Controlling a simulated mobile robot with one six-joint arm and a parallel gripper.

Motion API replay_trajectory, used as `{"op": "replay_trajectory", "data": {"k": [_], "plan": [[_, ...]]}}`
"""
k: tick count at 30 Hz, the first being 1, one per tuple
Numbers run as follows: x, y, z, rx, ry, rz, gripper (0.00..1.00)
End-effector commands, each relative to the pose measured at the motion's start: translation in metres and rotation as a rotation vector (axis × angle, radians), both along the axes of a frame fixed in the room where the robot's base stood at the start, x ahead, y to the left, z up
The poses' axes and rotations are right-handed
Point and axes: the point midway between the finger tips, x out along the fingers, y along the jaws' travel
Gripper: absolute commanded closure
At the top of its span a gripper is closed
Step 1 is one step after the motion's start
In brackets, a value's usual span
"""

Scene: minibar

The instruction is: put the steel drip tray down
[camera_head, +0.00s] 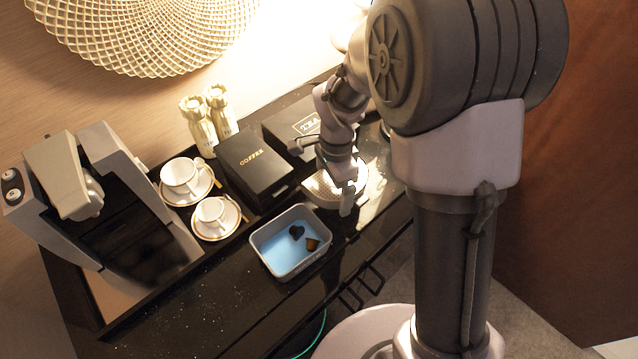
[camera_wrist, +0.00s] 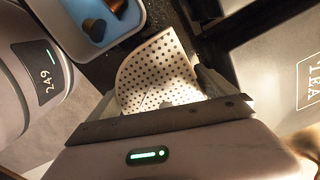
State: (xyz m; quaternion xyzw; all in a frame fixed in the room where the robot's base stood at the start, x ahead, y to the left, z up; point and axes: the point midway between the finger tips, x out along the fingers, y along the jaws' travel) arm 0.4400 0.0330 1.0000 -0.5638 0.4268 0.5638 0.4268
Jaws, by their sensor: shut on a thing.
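The steel drip tray (camera_head: 319,187) is a pale, perforated plate with a rounded edge. It is at the right of the blue-lined bin in the head view, over the black counter. It also fills the middle of the wrist view, where the tray (camera_wrist: 150,72) shows its rows of holes. My gripper (camera_head: 347,196) is shut on the tray's edge, and the gripper (camera_wrist: 200,92) hides the near part of it in the wrist view. I cannot tell whether the tray touches the counter.
A grey bin (camera_head: 290,268) with a blue inside holds dark capsules. A black coffee box (camera_head: 252,165) and a tea box (camera_head: 292,122) stand behind. Two white cups (camera_head: 180,174) on saucers and a coffee machine (camera_head: 75,185) are at the left.

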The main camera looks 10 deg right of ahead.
Motion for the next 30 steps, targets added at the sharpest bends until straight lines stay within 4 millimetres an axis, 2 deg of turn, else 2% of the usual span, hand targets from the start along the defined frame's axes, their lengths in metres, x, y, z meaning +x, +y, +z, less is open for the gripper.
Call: {"op": "replay_trajectory", "data": {"k": [7,18,19,26,29,30], "plan": [[0.0,0.0,-0.043,-0.001,0.0,0.001,0.59],[0.001,0.0,-0.048,0.0,-0.002,0.001,0.59],[0.001,0.0,-0.047,0.0,-0.002,0.001,0.0],[0.001,0.0,-0.045,0.0,-0.002,0.001,0.0],[0.001,0.0,-0.032,0.0,-0.004,0.002,0.0],[0.002,0.0,-0.022,-0.001,-0.005,0.002,0.0]]}}
